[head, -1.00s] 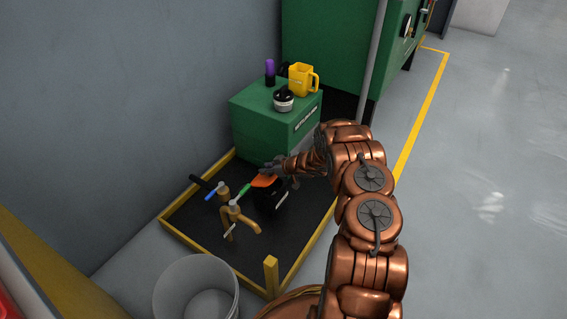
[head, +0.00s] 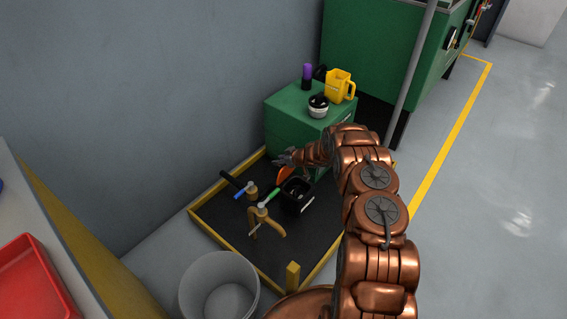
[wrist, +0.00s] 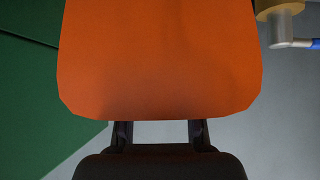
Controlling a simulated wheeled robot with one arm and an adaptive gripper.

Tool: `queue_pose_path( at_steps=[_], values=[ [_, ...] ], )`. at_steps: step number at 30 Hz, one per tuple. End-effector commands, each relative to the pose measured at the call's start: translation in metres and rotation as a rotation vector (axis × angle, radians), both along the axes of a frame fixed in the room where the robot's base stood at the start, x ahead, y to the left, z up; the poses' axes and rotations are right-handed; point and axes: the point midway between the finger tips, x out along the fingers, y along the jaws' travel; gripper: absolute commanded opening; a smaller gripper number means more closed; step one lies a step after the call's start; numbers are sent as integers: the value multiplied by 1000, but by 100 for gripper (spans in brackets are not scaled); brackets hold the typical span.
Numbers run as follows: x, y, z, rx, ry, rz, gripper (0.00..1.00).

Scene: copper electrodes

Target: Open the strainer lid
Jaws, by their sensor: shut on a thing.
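The strainer is a black box (head: 297,196) on the dark floor of the yellow-edged tray, beside the brass taps. Its orange lid (head: 285,174) stands raised and tilted at the box's back left edge, so the dark inside of the box shows. In the wrist view the orange lid (wrist: 158,60) fills the upper middle, close to the camera. My gripper (head: 286,157) is at the upper edge of the lid and shut on it.
Brass taps with a green handle (head: 268,197) and a blue handle (head: 243,190) stand left of the strainer. A green cabinet (head: 285,130) behind carries a yellow jug (head: 339,86) and a round container (head: 318,106). A white bucket (head: 220,290) stands in front.

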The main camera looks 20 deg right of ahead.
Motion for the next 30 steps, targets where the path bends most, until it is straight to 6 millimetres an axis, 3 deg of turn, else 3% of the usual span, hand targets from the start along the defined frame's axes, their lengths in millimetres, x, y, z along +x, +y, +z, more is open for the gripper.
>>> queue_pose_path(
  at_steps=[7, 24, 25, 30],
  values=[
    [8, 9, -7, 1, 2, 5, 0],
    [8, 10, -13, -1, 10, 3, 0],
    [8, 10, -13, 0, 10, 3, 34],
    [8, 9, -13, 0, 10, 3, 52]
  ],
)
